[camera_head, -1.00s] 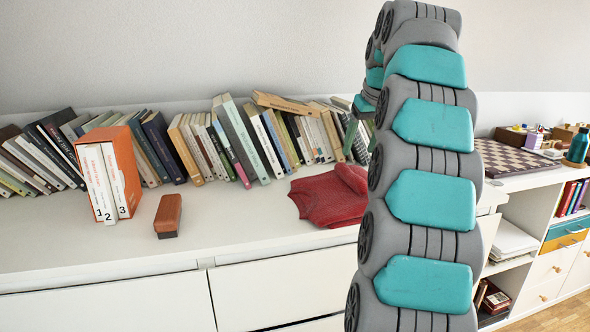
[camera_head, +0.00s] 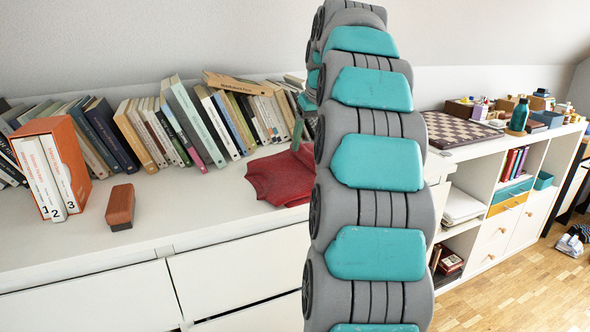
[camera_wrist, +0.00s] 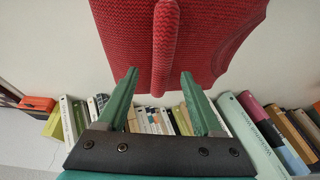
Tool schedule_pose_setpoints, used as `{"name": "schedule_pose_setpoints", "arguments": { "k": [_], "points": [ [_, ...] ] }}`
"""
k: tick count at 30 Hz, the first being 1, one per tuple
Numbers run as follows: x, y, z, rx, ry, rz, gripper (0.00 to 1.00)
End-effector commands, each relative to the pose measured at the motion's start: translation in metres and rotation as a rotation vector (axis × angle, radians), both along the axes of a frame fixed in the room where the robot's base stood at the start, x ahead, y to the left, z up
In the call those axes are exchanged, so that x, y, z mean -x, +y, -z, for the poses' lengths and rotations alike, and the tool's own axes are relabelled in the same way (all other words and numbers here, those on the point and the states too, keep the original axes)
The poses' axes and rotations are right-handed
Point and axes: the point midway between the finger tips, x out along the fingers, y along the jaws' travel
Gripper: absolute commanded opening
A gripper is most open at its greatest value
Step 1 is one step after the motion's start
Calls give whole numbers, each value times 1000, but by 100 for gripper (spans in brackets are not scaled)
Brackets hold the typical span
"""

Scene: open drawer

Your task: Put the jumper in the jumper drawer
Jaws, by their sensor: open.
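The red knitted jumper (camera_head: 277,177) lies folded on top of the white dresser, partly hidden behind my arm in the head view. The wrist view shows it close up (camera_wrist: 225,35), with a raised fold (camera_wrist: 165,45) standing up in line with the gap between my fingers. My gripper (camera_wrist: 159,76) has its two green fingers open and apart, with the tips near the lower end of that fold. The head view shows only a bit of green finger beside my arm. The dresser has white drawer fronts (camera_head: 235,272) that look shut; no label shows which is the jumper drawer.
A row of leaning books (camera_head: 215,122) stands along the wall behind the jumper. An orange box of numbered volumes (camera_head: 86,150) and a brown block (camera_head: 120,207) stand at left. A chessboard (camera_head: 455,130) tops the shelf unit (camera_head: 500,163) at right. The dresser top between block and jumper is clear.

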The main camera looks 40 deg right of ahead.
Motion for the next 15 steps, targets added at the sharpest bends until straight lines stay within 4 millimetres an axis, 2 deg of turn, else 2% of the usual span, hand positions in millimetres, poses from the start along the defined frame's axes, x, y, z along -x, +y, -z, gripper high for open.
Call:
{"name": "schedule_pose_setpoints", "arguments": {
  "k": [3, 6, 13, 15],
  "points": [
    [-5, 0, 15, -2, 4, 0, 68],
    [-8, -1, 21, 0, 2, -1, 68],
    [-9, -2, 22, 2, -1, -1, 68],
    [-9, -2, 22, 2, -1, -1, 61]
  ]
}}
